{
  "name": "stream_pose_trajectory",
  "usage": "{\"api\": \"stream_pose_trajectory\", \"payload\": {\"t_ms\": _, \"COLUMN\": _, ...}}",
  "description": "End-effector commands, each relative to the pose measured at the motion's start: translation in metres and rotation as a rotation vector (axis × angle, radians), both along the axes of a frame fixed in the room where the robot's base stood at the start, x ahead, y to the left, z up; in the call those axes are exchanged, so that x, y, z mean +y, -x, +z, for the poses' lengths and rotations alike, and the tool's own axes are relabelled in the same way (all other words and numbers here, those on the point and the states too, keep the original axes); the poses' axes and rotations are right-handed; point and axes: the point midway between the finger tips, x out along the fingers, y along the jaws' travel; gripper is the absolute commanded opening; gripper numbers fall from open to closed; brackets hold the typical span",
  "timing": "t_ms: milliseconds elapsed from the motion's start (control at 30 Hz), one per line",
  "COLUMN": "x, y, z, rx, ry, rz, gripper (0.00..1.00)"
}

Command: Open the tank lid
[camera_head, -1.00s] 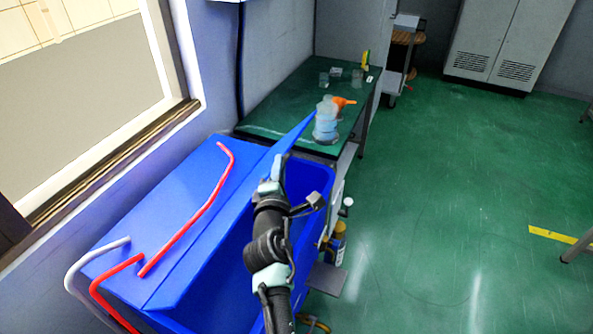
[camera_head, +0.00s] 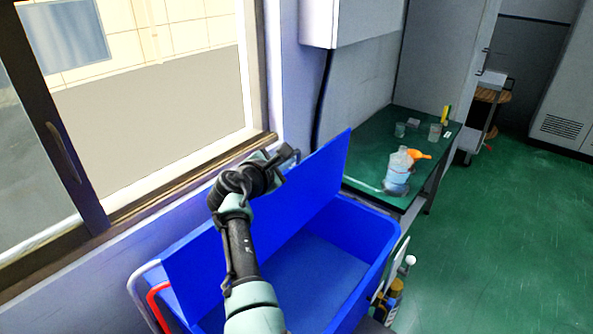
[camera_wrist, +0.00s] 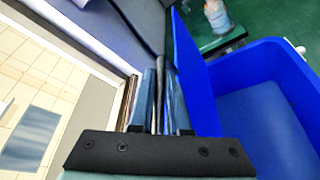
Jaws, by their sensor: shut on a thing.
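The blue tank (camera_head: 375,240) is open at the top, and its inside is visible. Its flat blue lid (camera_head: 318,190) stands steeply raised along the window side; it also shows in the wrist view (camera_wrist: 190,70). My gripper (camera_head: 290,157) is at the lid's upper part on the window side. A red bent tube (camera_head: 158,305) shows at the tank's near left.
A window (camera_head: 190,100) and its sill lie close on the left. A green table (camera_head: 375,165) behind the tank holds a bottle of blue liquid (camera_head: 397,178) and small beakers. Green floor (camera_head: 500,230) is free on the right.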

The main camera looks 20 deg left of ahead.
Motion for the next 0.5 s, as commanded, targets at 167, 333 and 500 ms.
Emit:
{"api": "stream_pose_trajectory", "payload": {"t_ms": 167, "x": 0.0091, "y": -0.0020, "z": 0.0023, "rx": -0.005, "ry": -0.003, "rz": 0.005, "gripper": 0.00}}
{"api": "stream_pose_trajectory", "payload": {"t_ms": 333, "x": 0.0105, "y": -0.0025, "z": 0.0027, "rx": -0.004, "ry": -0.004, "rz": 0.005, "gripper": 0.00}}
{"api": "stream_pose_trajectory", "payload": {"t_ms": 500, "x": 0.0105, "y": -0.0024, "z": 0.0024, "rx": -0.004, "ry": -0.004, "rz": 0.005, "gripper": 0.00}}
